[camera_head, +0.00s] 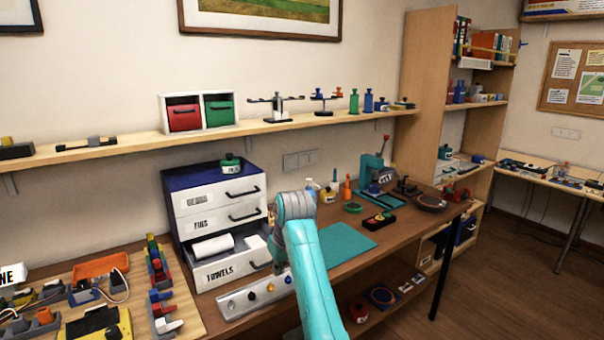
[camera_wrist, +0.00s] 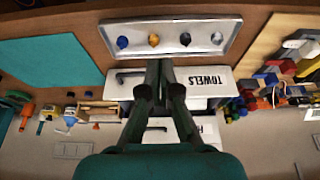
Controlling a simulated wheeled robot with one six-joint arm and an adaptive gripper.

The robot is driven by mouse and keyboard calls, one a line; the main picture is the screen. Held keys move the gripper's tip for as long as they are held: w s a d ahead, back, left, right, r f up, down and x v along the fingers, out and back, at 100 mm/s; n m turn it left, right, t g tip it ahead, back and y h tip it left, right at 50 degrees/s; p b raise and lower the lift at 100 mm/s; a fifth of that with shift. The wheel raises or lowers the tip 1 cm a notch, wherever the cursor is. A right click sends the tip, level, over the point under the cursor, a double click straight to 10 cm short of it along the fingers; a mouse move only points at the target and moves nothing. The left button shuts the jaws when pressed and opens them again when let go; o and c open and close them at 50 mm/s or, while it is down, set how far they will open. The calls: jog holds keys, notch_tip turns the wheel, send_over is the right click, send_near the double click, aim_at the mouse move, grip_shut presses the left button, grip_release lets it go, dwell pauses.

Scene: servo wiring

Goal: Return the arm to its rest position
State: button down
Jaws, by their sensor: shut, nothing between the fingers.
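My arm (camera_head: 306,265) is teal with a grey joint and rises from the lower middle of the head view, in front of the drawer unit. My gripper (camera_wrist: 159,66) shows in the wrist view with its dark fingers together and nothing between them. In that view its tips overlap the front of the open TOWELS drawer (camera_wrist: 209,79), just below the grey knob panel (camera_wrist: 168,39). I cannot tell whether they touch anything. In the head view the gripper is mostly hidden behind my arm.
The drawer unit (camera_head: 215,201) stands left of my arm; its bottom drawer is pulled out and holds white rolls. A wooden board (camera_head: 186,304) with connectors and wires lies at the left. A teal mat (camera_head: 346,241) lies right of the arm. A shelf (camera_head: 240,128) runs above.

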jog(key=s+d+f+m+t, duration=0.1)
jog(key=s+d+f, duration=0.2)
jog(key=f, duration=0.5)
jog(key=s+d+f+t, duration=0.1)
jog(key=s+d+f, duration=0.1)
jog(key=f, duration=0.6)
jog(key=s+d+f+m+t, duration=0.1)
jog(key=s+d+f, duration=0.2)
jog(key=f, duration=0.6)
jog(key=s+d+f+m+t, duration=0.1)
jog(key=s+d+f, duration=0.35)
jog(key=s, duration=0.35)
jog(key=s+d+f+m+t, duration=0.1)
jog(key=s+d+f, duration=0.2)
jog(key=s+f, duration=0.4)
jog(key=s+d+r+m+t+h, duration=0.1)
jog(key=s+d+r+t, duration=0.15)
jog(key=s, duration=0.95)
jog(key=s+d+r+t, duration=0.1)
jog(key=s+d, duration=0.3)
jog(key=s, duration=0.7)
jog(key=s+d+r+m+t+h, duration=0.1)
jog(key=s+d+r+t, duration=0.1)
jog(key=s+r, duration=1.6)
jog(key=shift+d+r+m+t, duration=0.3)
jog(key=shift+r+m+t, duration=0.1)
jog(key=shift+r, duration=0.4)
